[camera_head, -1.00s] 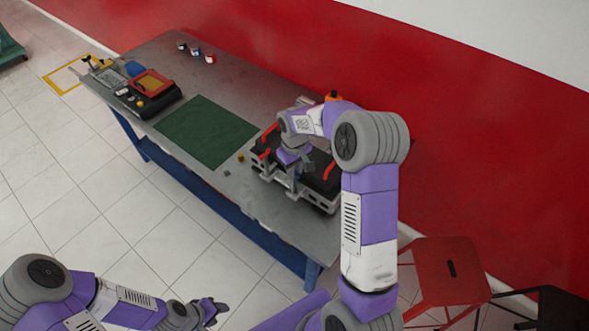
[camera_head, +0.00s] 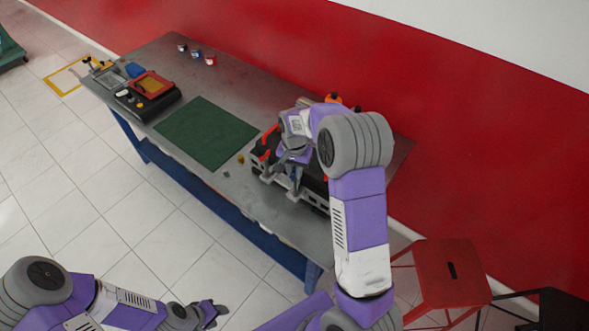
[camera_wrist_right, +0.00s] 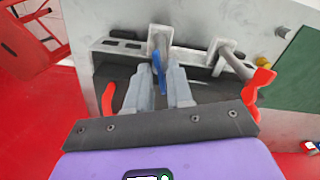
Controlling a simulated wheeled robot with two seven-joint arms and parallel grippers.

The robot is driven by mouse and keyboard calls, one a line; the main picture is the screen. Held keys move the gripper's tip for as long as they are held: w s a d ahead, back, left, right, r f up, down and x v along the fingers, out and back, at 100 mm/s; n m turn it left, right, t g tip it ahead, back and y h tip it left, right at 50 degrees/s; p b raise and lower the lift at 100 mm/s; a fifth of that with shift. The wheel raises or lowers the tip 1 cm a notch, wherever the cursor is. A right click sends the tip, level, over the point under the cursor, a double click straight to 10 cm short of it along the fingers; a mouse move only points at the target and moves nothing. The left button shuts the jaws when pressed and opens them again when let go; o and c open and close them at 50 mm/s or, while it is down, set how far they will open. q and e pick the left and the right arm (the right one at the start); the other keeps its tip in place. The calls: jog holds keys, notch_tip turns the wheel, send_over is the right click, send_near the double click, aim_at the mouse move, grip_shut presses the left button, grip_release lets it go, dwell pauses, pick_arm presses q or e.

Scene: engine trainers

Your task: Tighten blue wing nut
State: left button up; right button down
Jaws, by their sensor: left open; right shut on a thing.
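The blue wing nut (camera_wrist_right: 158,72) sits at a grey metal bracket on the front of the black engine trainer. My right gripper (camera_wrist_right: 161,84) has its two grey fingers on either side of it, shut on it. In the head view my right gripper (camera_head: 293,178) is over the trainer's front edge, and the wing nut is hidden there. The black trainer (camera_head: 315,186) has red handles and stands on the grey table, partly covered by my right arm. My left gripper (camera_head: 214,311) is open and empty, low over the floor in front of the table.
A green mat (camera_head: 207,133) lies on the table (camera_head: 185,60) left of the trainer. A black and red device (camera_head: 147,93) and several small pots (camera_head: 197,55) stand further left. A red stool (camera_head: 450,270) stands at the right. A red wall runs behind the table.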

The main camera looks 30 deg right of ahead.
jog(key=shift+m+p, duration=0.4)
jog(key=shift+m, duration=1.6)
jog(key=c, duration=1.3)
grip_release()
notch_tip(320, 180, up, 8)
jog(key=shift+f, duration=0.2)
jog(key=shift+f, duration=0.1)
